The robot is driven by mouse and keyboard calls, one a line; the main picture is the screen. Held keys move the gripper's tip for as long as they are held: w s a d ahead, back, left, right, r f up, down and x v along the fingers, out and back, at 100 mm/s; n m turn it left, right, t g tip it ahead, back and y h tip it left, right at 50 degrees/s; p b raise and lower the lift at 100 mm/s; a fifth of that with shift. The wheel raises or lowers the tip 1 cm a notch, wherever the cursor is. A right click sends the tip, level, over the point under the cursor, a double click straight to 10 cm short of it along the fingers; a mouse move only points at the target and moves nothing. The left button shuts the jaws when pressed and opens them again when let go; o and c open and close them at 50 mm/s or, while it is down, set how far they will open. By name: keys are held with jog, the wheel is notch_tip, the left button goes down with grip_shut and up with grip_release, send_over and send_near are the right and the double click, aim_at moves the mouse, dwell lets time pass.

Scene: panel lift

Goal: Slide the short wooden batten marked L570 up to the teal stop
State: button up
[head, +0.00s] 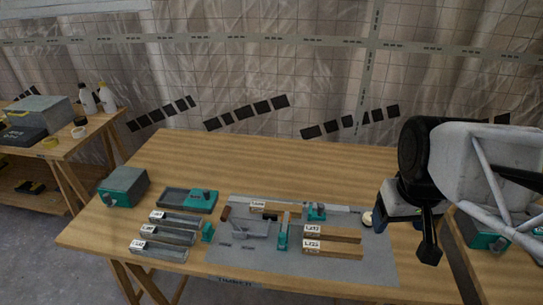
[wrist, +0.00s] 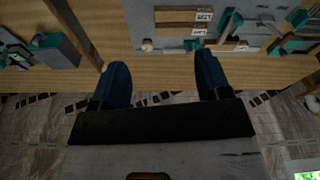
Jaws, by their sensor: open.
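Several wooden battens with white labels lie on the grey mat (head: 375,262). A batten (head: 280,210) lies at the back by a metal rail, its label too blurred to read surely. Two more lie at front right: an upper batten (head: 345,239) and a lower batten (head: 345,253), whose label looks like L725. I cannot tell which is L570. Teal pieces stand by them: one teal block (head: 316,214) at the rail and a long teal-and-grey piece (head: 282,238); which is the stop is unclear. My gripper (wrist: 162,68) is open and empty, right of the mat in the head view.
Several grey bars (head: 160,253) lie at the table's left, near a teal-edged tray (head: 180,200) and a teal box (head: 123,186). Another teal box (head: 485,235) sits at right behind my arm. The back of the wooden table (head: 260,155) is clear.

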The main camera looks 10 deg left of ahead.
jog(key=w+a+f+n, duration=0.2)
jog(key=w+a+n, duration=0.4)
jog(key=w, duration=0.6)
jog(key=n+g, duration=0.2)
jog(key=n, duration=0.8)
send_over(253, 204)
jog(key=f, duration=2)
jog(key=shift+d, duration=0.35)
jog(key=shift+w+a+f, duration=0.1)
jog(key=shift+a+f, duration=0.25)
jog(key=shift+f, duration=3.9)
